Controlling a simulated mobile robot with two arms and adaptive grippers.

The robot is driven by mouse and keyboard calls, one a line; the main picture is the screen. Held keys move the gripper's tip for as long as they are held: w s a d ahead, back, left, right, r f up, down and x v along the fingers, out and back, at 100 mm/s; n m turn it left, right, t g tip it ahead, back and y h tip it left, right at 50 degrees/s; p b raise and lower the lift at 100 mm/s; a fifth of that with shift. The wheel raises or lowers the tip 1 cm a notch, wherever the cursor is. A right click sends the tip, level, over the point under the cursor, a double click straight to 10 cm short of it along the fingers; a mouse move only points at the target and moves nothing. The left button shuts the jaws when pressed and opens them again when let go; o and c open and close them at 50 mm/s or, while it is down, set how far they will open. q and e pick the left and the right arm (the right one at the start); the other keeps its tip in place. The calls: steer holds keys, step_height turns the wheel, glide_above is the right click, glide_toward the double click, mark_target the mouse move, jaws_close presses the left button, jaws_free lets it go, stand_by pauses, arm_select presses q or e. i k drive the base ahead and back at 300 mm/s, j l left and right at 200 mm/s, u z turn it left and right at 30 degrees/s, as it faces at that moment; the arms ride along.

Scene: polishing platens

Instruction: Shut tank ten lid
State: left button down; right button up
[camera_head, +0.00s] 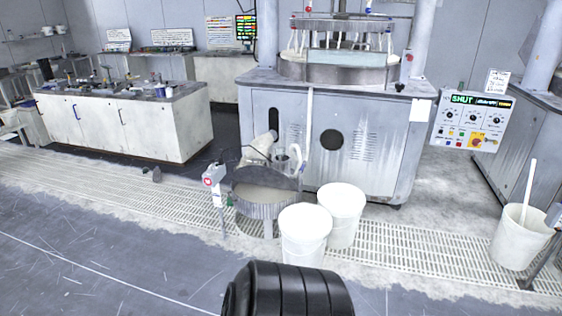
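No tank marked ten can be read in the head view. A round grey metal tank (262,208) stands on the floor in front of the large polishing machine, with a dark raised piece over its back part; I cannot tell whether this is a lid. A pale hose and a pipe come down at its back. Two white buckets with white tops, a left one (304,236) and a right one (341,214), stand beside it. Neither gripper is in view.
The polishing machine (335,135) fills the back middle. A small post (215,185) stands left of the tank. An open white bucket (518,240) holds a stick. A long bench (125,130) stands left. Front left floor is clear.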

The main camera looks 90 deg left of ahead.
mark_target(259, 174)
steer(key=u, duration=2.95)
steer(key=i+j+u, duration=0.3)
steer(key=i, duration=0.2)
steer(key=i+j+u, duration=0.25)
steer(key=i, duration=0.3)
steer(key=i+u, duration=0.3)
steer(key=i, duration=0.25)
steer(key=i+j, duration=0.1)
steer(key=i, duration=0.55)
steer(key=i+z, duration=0.1)
steer(key=i, duration=0.6)
steer(key=i+j, duration=0.2)
steer(key=i, duration=0.45)
steer(key=i+j+z, duration=0.15)
steer(key=i+z, duration=0.15)
steer(key=z, duration=0.2)
steer(key=i+j+z, duration=0.2)
steer(key=z, duration=0.3)
steer(key=i+j+z, duration=0.2)
steer(key=j+z, duration=0.15)
steer(key=z, duration=0.15)
steer(key=i+j+z, duration=0.15)
steer(key=j+z, duration=0.35)
steer(key=l, duration=0.15)
